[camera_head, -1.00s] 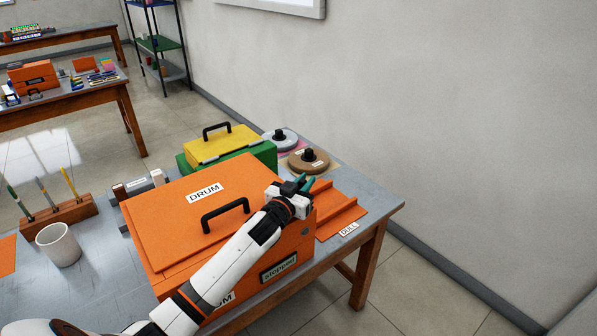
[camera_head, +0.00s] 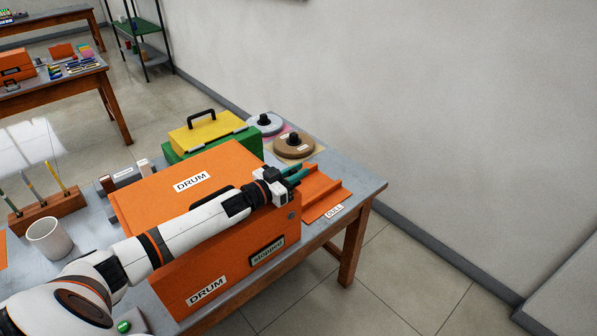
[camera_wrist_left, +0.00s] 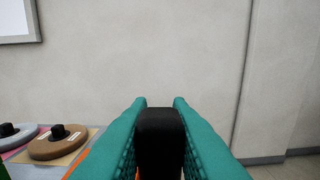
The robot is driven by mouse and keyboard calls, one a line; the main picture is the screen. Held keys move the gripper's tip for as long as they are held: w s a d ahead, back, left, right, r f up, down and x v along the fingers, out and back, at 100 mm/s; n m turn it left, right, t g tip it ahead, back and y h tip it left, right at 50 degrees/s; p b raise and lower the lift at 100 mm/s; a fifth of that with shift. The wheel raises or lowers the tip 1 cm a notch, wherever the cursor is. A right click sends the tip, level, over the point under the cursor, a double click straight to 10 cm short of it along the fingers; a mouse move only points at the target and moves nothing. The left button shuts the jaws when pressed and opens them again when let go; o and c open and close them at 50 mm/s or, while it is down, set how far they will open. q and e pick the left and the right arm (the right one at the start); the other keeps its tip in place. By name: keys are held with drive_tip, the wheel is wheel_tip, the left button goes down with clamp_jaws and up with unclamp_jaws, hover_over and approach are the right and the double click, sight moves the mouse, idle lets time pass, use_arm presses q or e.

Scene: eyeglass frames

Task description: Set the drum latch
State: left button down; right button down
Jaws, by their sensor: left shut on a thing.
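The orange drum box (camera_head: 240,275) stands on the grey table. Its lid (camera_head: 165,205) carries a DRUM label (camera_head: 192,182) and a black handle, partly hidden behind my arm. The front has a second DRUM label (camera_head: 207,290) and a sign reading "stopped" (camera_head: 267,250). My left gripper (camera_head: 296,176) is at the box's upper right edge, its teal fingers pointing right. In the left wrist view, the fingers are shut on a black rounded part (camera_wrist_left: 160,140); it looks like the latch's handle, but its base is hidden. My right gripper is out of view.
An orange tray (camera_head: 325,190) with a DULL label (camera_head: 335,211) lies right of the box. Behind are a yellow case (camera_head: 205,135) on a green one, and brown (camera_head: 294,146) and grey discs (camera_head: 265,123). A white cup (camera_head: 49,238) and pen block (camera_head: 52,215) stand left.

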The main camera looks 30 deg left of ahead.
use_arm(q)
drive_tip(key=c, duration=1.3)
unclamp_jaws()
wheel_tip(320, 180, up, 10)
drive_tip(key=shift+f+b, duration=0.1)
drive_tip(key=shift+b, duration=0.5)
